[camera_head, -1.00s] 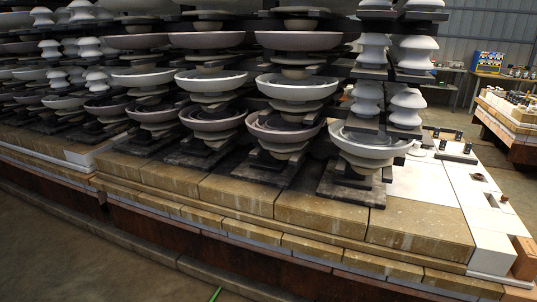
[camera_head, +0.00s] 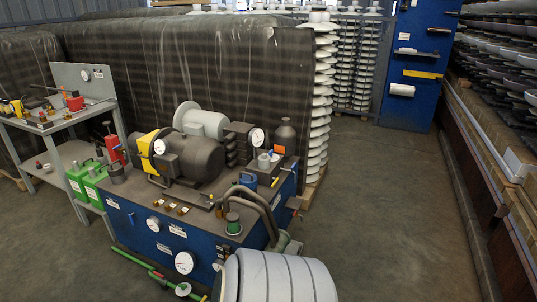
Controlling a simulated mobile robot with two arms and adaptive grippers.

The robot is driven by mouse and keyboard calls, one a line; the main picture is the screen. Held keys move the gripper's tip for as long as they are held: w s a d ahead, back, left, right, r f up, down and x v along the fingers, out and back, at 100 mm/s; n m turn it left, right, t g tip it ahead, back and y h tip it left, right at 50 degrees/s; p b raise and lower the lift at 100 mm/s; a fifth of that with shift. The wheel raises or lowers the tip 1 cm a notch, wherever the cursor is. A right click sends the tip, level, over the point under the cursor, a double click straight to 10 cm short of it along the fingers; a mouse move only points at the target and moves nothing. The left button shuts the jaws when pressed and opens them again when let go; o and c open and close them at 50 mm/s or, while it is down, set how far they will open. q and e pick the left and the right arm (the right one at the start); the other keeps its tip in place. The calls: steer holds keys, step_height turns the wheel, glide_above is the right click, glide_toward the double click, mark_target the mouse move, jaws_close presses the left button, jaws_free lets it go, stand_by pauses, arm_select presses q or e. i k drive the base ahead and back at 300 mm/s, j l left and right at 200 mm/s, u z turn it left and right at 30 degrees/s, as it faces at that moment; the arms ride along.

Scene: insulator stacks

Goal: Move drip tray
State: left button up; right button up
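I cannot make out a drip tray for certain in the head view. A blue power unit (camera_head: 140,232) with a dark top stands at the centre left. A dark grey motor (camera_head: 190,158), gauges, small fittings and a dark bottle (camera_head: 285,139) are on its top. Thick curved hoses (camera_head: 262,205) come off its right side. Neither of my grippers shows in the view.
A grey bench (camera_head: 50,125) with tools and green cans (camera_head: 88,182) stands at left. Dark wrapped stacks (camera_head: 190,65) fill the back. A blue cabinet (camera_head: 420,65) stands at back right. A pale ribbed round thing (camera_head: 275,278) is at the bottom edge. Floor at right is free.

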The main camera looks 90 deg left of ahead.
mark_target(294, 247)
steer(key=u, duration=2.55)
steer(key=i+u, duration=0.1)
steer(key=u, duration=0.4)
steer(key=i+l+u, duration=0.35)
steer(key=l, duration=0.35)
steer(key=i+l+u, duration=0.35)
steer(key=l, duration=0.4)
